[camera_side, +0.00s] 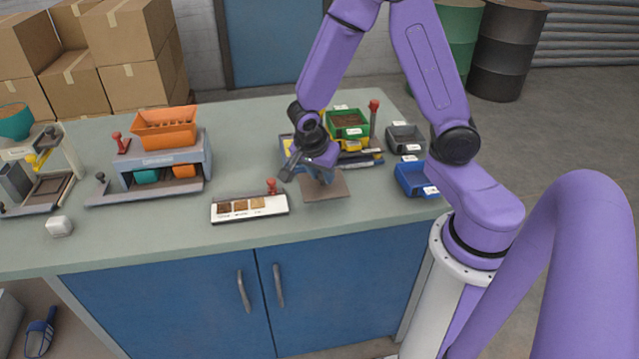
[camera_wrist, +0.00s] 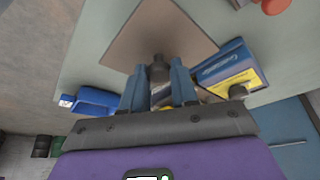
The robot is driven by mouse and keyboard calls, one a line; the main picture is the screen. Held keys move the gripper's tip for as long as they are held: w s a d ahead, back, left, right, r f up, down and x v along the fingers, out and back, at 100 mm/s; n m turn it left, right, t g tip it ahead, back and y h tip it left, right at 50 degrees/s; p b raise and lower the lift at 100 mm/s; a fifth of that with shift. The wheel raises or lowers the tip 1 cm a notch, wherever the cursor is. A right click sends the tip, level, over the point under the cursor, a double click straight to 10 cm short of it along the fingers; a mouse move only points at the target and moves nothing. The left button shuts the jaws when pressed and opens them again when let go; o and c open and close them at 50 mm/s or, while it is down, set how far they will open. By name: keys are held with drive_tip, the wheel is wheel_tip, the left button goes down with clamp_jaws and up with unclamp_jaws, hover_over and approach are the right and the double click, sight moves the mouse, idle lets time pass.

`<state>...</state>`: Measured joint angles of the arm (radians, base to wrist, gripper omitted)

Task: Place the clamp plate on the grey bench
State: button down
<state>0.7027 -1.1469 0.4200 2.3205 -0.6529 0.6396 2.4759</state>
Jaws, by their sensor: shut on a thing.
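The clamp plate (camera_side: 326,187) is a flat brown square with a dark post. It is at the front right part of the grey bench (camera_side: 243,150). My gripper (camera_side: 321,176) points down over the plate, with its blue fingers closed on the post. In the wrist view the plate (camera_wrist: 150,35) lies beyond the fingertips of my gripper (camera_wrist: 158,76), and the post (camera_wrist: 158,66) is between them. The bench shows around the plate. I cannot tell whether the plate touches the bench or hangs just above it.
A blue and yellow machine (camera_wrist: 228,68) stands close beside the gripper. A green tray (camera_side: 347,122) and a red-knobbed lever (camera_side: 374,108) are behind it. A blue bin (camera_side: 412,180) is to the right, a white sample strip (camera_side: 225,211) to the left. Bench between strip and orange hopper (camera_side: 165,130) is clear.

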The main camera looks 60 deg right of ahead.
sight(320, 185)
drive_tip(key=shift+w+f, duration=0.3)
drive_tip(key=shift+f, duration=1.6)
drive_tip(key=shift+f, duration=0.2)
drive_tip(key=c, duration=0.9)
unclamp_jaws()
drive_tip(key=shift+o, duration=0.2)
drive_tip(key=shift+r, duration=0.1)
